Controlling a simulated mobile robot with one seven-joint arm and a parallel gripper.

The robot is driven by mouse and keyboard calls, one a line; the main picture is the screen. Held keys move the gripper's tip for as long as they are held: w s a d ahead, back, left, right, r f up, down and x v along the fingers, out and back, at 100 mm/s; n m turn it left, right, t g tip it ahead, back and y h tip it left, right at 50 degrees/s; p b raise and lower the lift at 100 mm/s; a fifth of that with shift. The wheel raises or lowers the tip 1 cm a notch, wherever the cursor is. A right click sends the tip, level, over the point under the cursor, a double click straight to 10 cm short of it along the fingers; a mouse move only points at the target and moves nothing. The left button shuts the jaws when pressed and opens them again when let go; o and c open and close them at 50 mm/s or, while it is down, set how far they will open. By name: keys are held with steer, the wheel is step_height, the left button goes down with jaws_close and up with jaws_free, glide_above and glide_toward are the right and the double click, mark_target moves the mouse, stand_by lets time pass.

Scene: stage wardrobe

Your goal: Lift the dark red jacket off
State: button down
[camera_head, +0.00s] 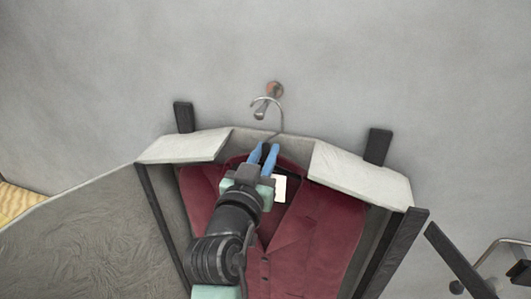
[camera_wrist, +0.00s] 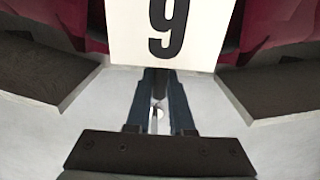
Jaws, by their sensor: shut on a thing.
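The dark red jacket (camera_head: 325,225) hangs against the grey wall, its front buttoned. It also shows at the top of the wrist view (camera_wrist: 285,20). A metal hanger hook (camera_head: 282,122) rises from its collar to a wall peg (camera_head: 273,90); whether the hook bears on the peg is hard to tell. My gripper (camera_head: 263,152), with blue fingers, is shut at the collar just below the hook, on the hanger; the exact contact is hidden. The fingers are close together in the wrist view (camera_wrist: 160,105). A white tag (camera_wrist: 170,40) reading 9 hangs beside them.
Pale angled panels, left (camera_head: 185,147) and right (camera_head: 360,174), flank the jacket's shoulders. Dark posts (camera_head: 392,250) stand close along its sides. A grey surface (camera_head: 90,240) lies at left, and a metal rail (camera_head: 495,245) at lower right. The wall above the peg is clear.

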steer(key=shift+r, duration=0.65)
steer(key=shift+s, duration=0.1)
steer(key=shift+s, duration=0.1)
steer(key=b+v, duration=0.2)
steer(key=v, duration=0.6)
steer(key=shift+s+a, duration=0.15)
steer(key=shift+s, duration=0.2)
stand_by(0.4)
stand_by(0.4)
steer(key=p+v, duration=0.2)
steer(key=v, duration=1.4)
steer(key=shift+p, duration=0.3)
